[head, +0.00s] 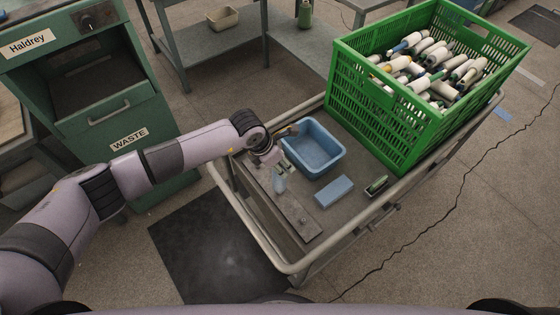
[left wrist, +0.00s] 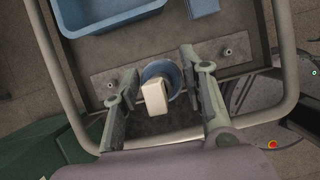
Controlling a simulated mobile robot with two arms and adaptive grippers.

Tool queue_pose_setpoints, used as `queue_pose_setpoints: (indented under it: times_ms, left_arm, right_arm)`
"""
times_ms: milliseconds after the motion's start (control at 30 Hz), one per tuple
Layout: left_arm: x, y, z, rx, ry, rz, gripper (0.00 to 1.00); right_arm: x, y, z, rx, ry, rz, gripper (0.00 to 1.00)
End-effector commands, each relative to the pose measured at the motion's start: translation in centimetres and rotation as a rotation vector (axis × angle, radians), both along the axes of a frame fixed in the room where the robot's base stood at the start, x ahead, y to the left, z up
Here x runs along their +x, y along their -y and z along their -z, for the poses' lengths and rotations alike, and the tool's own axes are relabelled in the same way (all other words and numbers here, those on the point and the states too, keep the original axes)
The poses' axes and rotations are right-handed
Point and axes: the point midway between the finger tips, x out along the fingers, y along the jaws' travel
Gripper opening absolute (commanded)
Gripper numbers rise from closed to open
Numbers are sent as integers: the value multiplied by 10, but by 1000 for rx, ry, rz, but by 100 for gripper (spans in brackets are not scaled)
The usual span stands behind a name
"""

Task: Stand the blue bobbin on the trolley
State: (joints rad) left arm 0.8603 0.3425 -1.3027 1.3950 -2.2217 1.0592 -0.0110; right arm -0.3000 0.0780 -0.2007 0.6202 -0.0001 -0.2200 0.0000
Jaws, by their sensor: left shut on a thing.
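The blue bobbin (head: 279,183) shows in the head view as a small pale-blue shape below my left gripper (head: 278,168). In the left wrist view the bobbin (left wrist: 155,96) has a cream end facing the camera and a blue rim beyond it. It sits between the two fingers of my left gripper (left wrist: 158,85), which is shut on it. The bobbin is over the trolley (head: 234,205), above a metal plate with pegs (head: 302,216). I cannot tell whether its far end touches the plate. My right gripper is not in view.
On the trolley are a blue tub (head: 314,165), a light-blue block (head: 334,191), a dark green-edged item (head: 376,186) and a green crate (head: 390,130) full of bobbins. A raised grey rail edges the trolley. A green waste cabinet (head: 150,160) stands to the left.

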Motion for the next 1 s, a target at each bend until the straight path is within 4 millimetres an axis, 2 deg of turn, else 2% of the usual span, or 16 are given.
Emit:
queue_pose_setpoints:
  times_ms: [1000]
  left_arm:
    - [0, 0, 8, -1, 1, 0, 17]
  right_arm:
    - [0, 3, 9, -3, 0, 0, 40]
